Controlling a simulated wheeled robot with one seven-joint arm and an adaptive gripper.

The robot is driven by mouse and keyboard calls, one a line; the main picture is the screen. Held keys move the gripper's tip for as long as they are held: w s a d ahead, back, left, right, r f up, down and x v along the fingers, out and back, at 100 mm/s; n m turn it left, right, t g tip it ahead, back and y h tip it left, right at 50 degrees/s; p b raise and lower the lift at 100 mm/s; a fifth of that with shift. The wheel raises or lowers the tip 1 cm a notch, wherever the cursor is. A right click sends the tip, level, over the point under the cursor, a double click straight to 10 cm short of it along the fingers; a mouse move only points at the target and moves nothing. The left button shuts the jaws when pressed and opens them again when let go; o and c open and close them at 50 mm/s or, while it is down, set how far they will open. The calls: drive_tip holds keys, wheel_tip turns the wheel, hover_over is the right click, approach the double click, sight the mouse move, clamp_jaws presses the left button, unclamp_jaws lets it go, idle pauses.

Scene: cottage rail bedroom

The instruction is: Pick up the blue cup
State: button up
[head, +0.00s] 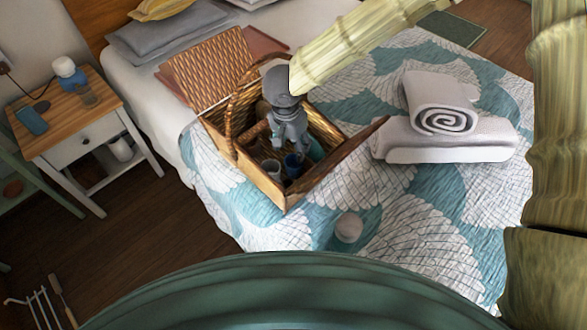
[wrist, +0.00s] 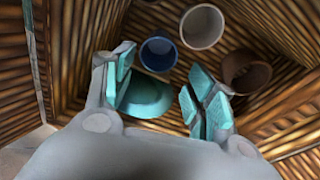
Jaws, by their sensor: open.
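The blue cup (head: 292,165) stands in the open wicker basket (head: 222,135) on the bed. In the wrist view the blue cup (wrist: 158,65) shows its open mouth, just beyond and between the fingertips. My gripper (head: 297,146) reaches down into the basket, with its fingers apart and nothing between them that it grips. In the wrist view my gripper (wrist: 162,85) has teal pads, and a teal bowl (wrist: 150,97) lies below, partly covered by the left finger. Whether a finger touches the bowl, I cannot tell.
A pale cup (wrist: 202,27) stands beside the blue cup, and a brown cup (wrist: 240,75) is to the right. Rolled towels (head: 440,130) lie on the bed. A nightstand (head: 75,115) stands at left.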

sight(294, 162)
drive_tip(key=f, duration=0.6)
drive_tip(key=f+p, duration=0.1)
drive_tip(key=f, duration=0.2)
drive_tip(key=shift+w+d, duration=0.4)
drive_tip(key=shift+c, duration=0.3)
drive_tip(key=c, duration=0.6)
